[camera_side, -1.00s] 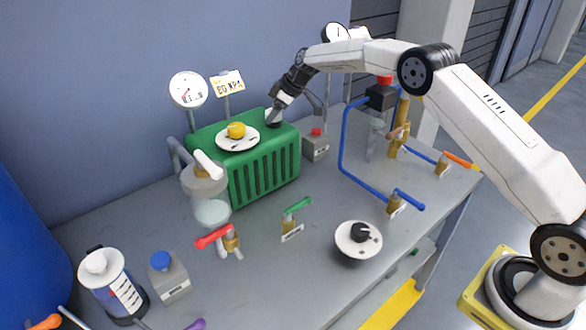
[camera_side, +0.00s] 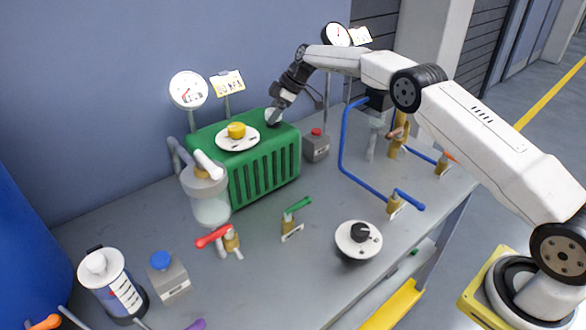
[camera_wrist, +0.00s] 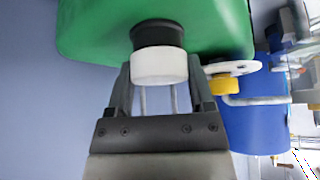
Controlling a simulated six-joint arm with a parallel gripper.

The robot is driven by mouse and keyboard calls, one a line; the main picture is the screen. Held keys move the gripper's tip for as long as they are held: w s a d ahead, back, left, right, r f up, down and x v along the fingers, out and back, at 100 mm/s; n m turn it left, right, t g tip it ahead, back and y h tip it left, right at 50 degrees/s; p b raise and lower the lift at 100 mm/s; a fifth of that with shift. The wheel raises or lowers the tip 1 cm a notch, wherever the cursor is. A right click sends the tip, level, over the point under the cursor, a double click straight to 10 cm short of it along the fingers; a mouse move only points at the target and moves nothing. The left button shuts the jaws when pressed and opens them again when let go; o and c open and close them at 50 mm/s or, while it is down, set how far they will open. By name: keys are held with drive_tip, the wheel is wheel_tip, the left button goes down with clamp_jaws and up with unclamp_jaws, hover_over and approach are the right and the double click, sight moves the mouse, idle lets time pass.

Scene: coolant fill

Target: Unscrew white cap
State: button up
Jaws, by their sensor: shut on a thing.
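The white cap (camera_wrist: 159,67) sits on a black neck (camera_wrist: 158,34) on the green housing (camera_wrist: 85,30). In the wrist view my gripper (camera_wrist: 160,80) has one finger on each side of the cap and is shut on it. In the side view my gripper (camera_side: 274,115) reaches down to the cap at the back right of the green housing's top (camera_side: 265,172). The cap is mostly hidden there by the gripper.
A yellow knob (camera_side: 236,130) on a white disc stands left of the gripper on the housing. A grey box with a red button (camera_side: 316,145) stands to the right.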

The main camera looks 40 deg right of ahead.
drive_tip(key=shift+n+g, duration=0.3)
drive_tip(key=shift+n, duration=0.4)
drive_tip(key=o, duration=1)
drive_tip(key=shift+r, duration=0.1)
drive_tip(key=v, duration=0.7)
drive_tip(key=shift+d+r, duration=0.2)
drive_tip(key=shift+d, duration=0.1)
